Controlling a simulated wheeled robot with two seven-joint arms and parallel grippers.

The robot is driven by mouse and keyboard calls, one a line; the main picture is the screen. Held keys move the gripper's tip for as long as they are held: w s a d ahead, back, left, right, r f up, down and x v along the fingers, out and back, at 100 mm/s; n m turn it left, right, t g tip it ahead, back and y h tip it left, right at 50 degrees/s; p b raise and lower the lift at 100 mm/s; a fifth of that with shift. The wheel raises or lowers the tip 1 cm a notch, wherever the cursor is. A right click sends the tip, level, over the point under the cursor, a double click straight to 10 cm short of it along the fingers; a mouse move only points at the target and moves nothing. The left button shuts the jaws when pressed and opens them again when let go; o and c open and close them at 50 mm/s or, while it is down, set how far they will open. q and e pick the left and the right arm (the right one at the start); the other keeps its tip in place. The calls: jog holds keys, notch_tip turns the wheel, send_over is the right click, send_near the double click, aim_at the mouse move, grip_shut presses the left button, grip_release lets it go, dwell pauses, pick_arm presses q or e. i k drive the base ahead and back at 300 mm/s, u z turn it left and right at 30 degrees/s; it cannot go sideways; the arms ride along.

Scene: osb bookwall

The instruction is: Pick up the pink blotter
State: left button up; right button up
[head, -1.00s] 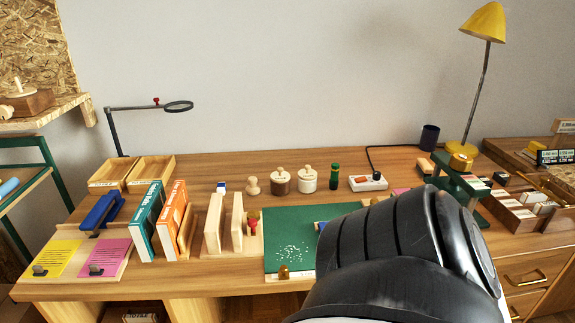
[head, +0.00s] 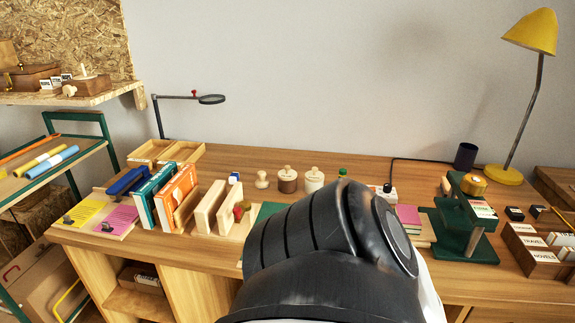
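Two pink things show in the head view. A small pink-topped stack (head: 408,215) lies at the right of the desk, just left of a green stand. A flat pink sheet with printed lines (head: 117,219) lies at the left on a pale board, a dark clip at its lower edge. I cannot tell which of them is the blotter. A large black link of my arm fills the lower middle, left of the pink stack. Neither gripper shows.
My arm hides most of the green mat (head: 268,211). The green stand (head: 466,225) and yellow lamp (head: 530,32) are at the right. An open shelf (head: 70,163) is at far left.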

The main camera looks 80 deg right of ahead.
aim_at(408, 217)
jog(key=k, duration=0.8)
jog(key=z, duration=0.8)
